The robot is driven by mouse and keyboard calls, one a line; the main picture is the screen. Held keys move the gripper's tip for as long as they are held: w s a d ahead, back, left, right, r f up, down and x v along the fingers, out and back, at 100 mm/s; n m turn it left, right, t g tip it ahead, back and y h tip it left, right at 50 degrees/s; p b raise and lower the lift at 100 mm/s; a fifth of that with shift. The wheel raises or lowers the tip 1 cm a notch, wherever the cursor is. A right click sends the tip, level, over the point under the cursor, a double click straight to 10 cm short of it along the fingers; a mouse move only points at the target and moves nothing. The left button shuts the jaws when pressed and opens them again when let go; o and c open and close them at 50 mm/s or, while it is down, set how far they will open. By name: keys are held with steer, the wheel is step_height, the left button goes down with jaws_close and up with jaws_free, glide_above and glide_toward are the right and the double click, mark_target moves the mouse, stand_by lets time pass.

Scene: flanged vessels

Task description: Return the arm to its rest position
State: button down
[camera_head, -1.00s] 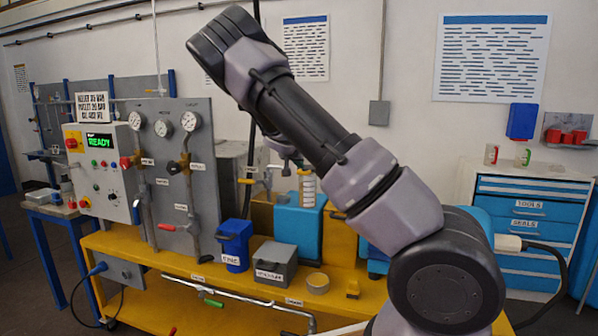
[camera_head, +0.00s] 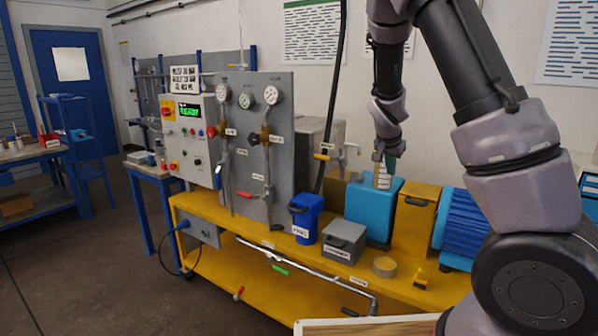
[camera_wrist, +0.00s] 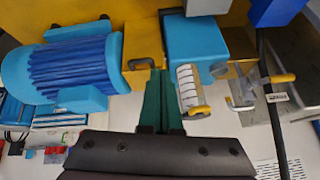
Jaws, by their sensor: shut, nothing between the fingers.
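My arm rises at the right of the head view, bends over beyond the top edge and comes down again near the middle. My gripper (camera_head: 389,162) hangs at its end, pointing down in front of or above the blue box-shaped block (camera_head: 366,213) on the yellow bench; the exact gap is hard to judge. In the wrist view, the green fingers of my gripper (camera_wrist: 161,103) lie together with nothing between them. A white banded cylinder (camera_wrist: 187,88) shows beside them. It is partly hidden behind the fingers in the head view.
The yellow bench (camera_head: 220,235) carries a gauge panel (camera_head: 283,180), a blue bin (camera_head: 306,219), a grey box (camera_head: 344,240), a tape-like ring (camera_head: 384,266) and a blue ribbed motor (camera_head: 461,222). A black hose hangs left of my gripper. Open floor lies at left.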

steer(key=s+a+r+n+y, duration=0.1)
steer(key=s+r, duration=0.6)
steer(key=s, duration=0.3)
steer(key=s+a+r+n+t+y, duration=0.1)
steer(key=s+a+r+n+y, duration=0.1)
steer(key=s+r, duration=0.5)
steer(key=s+a+r+n+y, duration=0.1)
steer(key=s+a+r+y, duration=0.1)
steer(key=s+r, duration=0.5)
steer(key=s, duration=0.6)
steer(key=shift+s+a+r+n+t, duration=0.15)
steer(key=shift+s+r+n+t, duration=0.15)
steer(key=shift+n, duration=0.1)
